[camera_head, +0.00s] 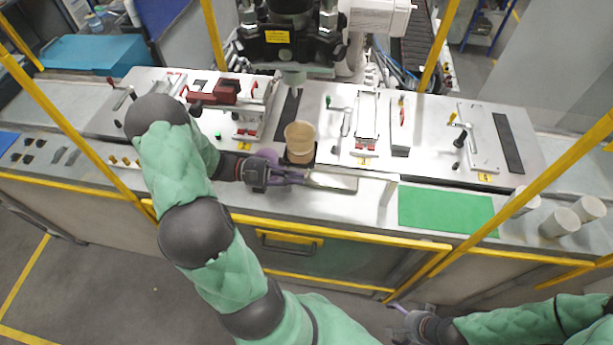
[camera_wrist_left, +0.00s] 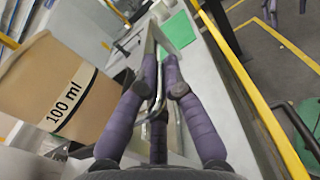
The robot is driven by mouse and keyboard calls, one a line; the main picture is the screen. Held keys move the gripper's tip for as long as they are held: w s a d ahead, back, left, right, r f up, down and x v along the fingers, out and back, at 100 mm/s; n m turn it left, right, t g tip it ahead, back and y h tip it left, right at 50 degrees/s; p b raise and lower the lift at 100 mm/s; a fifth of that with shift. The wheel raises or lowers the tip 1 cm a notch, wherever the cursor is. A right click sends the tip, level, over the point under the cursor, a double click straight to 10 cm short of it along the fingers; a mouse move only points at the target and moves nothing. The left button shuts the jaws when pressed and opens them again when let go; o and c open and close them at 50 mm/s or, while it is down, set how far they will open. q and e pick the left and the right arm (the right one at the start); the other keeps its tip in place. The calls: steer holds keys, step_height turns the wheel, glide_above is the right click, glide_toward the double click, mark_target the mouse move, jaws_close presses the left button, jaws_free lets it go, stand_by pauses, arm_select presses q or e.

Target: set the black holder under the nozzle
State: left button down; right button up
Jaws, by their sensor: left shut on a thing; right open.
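A tan paper cup (camera_head: 300,138) stands in the middle of the workbench, with the black holder (camera_head: 291,159) showing dark around its base. The nozzle (camera_head: 293,77) hangs behind the cup, above a dark strip (camera_head: 288,108) in the bench top. My left gripper (camera_head: 302,179) is just in front of the cup, shut on a thin metal handle (camera_wrist_left: 159,88). Whether this handle joins the holder is hidden. The cup, marked "100 ml", fills the left of the left wrist view (camera_wrist_left: 62,90). My right gripper (camera_head: 398,308) is open and empty, low in front of the bench.
A red clamp fixture (camera_head: 225,92) stands on the left plate, and small levers and clamps stand on the right plate. A green mat (camera_head: 445,211) lies to the right, with several pale cups (camera_head: 588,208) beyond it. Yellow posts and rails (camera_head: 350,240) frame the bench front.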

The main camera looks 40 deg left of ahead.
arm_select(q)
steer(key=shift+v, duration=0.85)
steer(key=c, duration=1.6)
jaws_free()
steer(key=shift+c, duration=0.2)
steer(key=shift+o, duration=1.4)
steer(key=shift+a, duration=0.2)
steer(key=v, duration=1.2)
